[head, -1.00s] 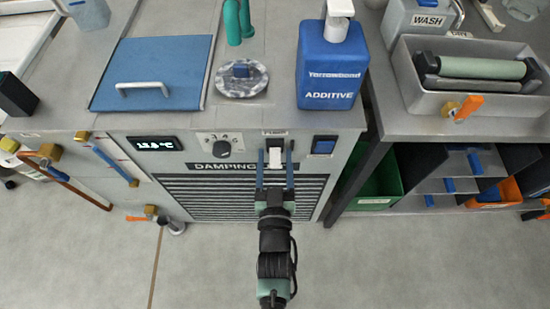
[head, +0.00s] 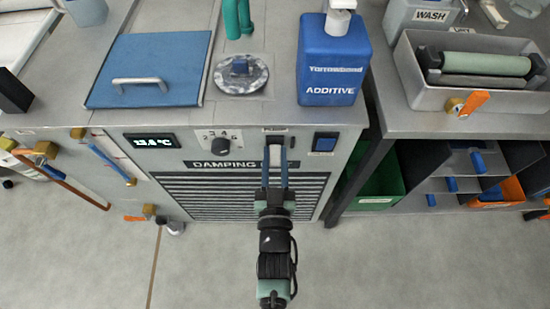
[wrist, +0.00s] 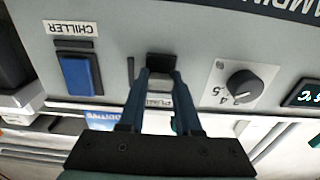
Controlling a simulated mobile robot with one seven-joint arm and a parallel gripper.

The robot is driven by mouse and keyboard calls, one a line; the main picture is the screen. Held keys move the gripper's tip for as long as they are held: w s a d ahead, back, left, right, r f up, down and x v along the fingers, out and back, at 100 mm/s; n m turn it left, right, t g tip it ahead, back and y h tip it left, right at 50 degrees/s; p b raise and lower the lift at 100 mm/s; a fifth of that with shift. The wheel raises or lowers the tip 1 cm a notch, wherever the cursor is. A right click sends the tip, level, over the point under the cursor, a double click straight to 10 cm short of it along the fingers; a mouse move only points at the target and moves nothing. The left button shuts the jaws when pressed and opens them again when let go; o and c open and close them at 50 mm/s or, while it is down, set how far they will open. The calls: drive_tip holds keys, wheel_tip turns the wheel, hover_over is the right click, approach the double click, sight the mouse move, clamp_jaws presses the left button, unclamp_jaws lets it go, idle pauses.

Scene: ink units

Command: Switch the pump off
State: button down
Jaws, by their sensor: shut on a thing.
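The pump switch (wrist: 161,62) sits on the front panel of the damping unit (head: 340,140), under a small label. In the head view it shows as a small dark patch between my fingertips, and its rocker is mostly hidden. My gripper (head: 275,152) reaches up from below, its two blue fingers close together at the switch. In the wrist view my gripper (wrist: 161,78) has its fingertips on either side of the switch, shut on it, with a pale part showing between them. I cannot tell the rocker's tilt.
The blue chiller switch (head: 324,145) is close to the right of my fingers. The round dial (head: 221,147) and lit temperature display (head: 153,142) are to the left. The additive bottle (head: 333,65) stands on top near the front edge. Floor in front is clear.

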drive_tip(key=shift+f+t+b, duration=0.3)
drive_tip(key=shift+f+b, duration=0.1)
drive_tip(key=shift+b, duration=0.6)
drive_tip(key=shift+r, duration=0.3)
drive_tip(key=c, duration=0.6)
unclamp_jaws()
drive_tip(key=shift+s, duration=0.1)
drive_tip(key=s+f, duration=0.1)
drive_tip(key=s, duration=1.1)
drive_tip(key=shift+s+f, duration=0.3)
drive_tip(key=shift+f, duration=0.1)
